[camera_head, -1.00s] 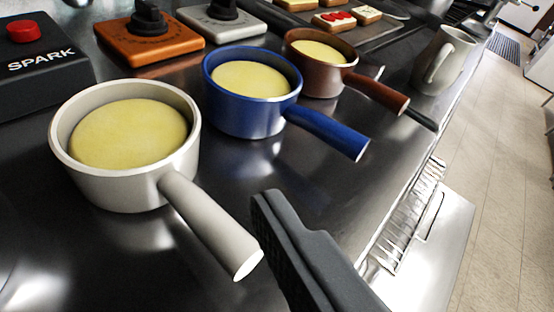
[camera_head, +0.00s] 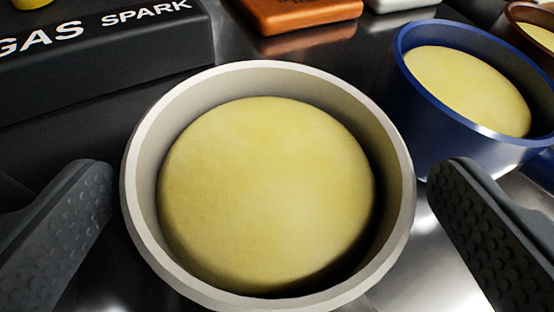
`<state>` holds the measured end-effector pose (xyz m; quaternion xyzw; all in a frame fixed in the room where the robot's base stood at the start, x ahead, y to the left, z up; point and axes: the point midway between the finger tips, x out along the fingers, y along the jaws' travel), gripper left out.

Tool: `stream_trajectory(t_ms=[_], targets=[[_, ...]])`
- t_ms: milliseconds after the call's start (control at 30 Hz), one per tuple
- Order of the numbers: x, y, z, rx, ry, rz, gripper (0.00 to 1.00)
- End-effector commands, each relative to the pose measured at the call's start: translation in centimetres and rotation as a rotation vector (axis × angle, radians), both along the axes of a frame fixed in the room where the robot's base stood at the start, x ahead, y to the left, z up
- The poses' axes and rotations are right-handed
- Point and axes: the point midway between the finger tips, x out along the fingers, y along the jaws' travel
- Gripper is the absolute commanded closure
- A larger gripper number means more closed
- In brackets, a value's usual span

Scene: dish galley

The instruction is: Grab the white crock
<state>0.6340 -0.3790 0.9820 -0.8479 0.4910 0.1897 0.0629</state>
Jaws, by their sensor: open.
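The white crock (camera_head: 143,190) is a round off-white pot filled with a yellow, dough-like content (camera_head: 265,190). It fills the middle of the view and stands on the dark counter. My gripper (camera_head: 275,185) is open, with one dark, studded finger on each side of the crock. The left finger is apart from the rim, and the right finger is a little to the right of it. The crock's handle is not visible now, and its lower side is cut off by the bottom edge.
A blue pot (camera_head: 425,115) with the same yellow content stands close on the right, near my right finger. A black box marked "GAS" and "SPARK" (camera_head: 110,65) is behind at left. An orange block (camera_head: 300,14) and a brown pot (camera_head: 516,22) are farther back.

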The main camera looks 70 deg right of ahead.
Motion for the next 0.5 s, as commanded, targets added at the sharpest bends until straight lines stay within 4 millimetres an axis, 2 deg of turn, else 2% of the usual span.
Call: stream_trajectory(t_ms=[200, 467, 500], targets=[[1.0, -1.7, -0.8, -0.003, -0.001, 0.001, 0.00], [1.1, -1.8, -0.9, -0.002, -0.001, 0.001, 0.00], [1.1, -1.8, -0.9, -0.002, -0.001, 0.001, 0.06]])
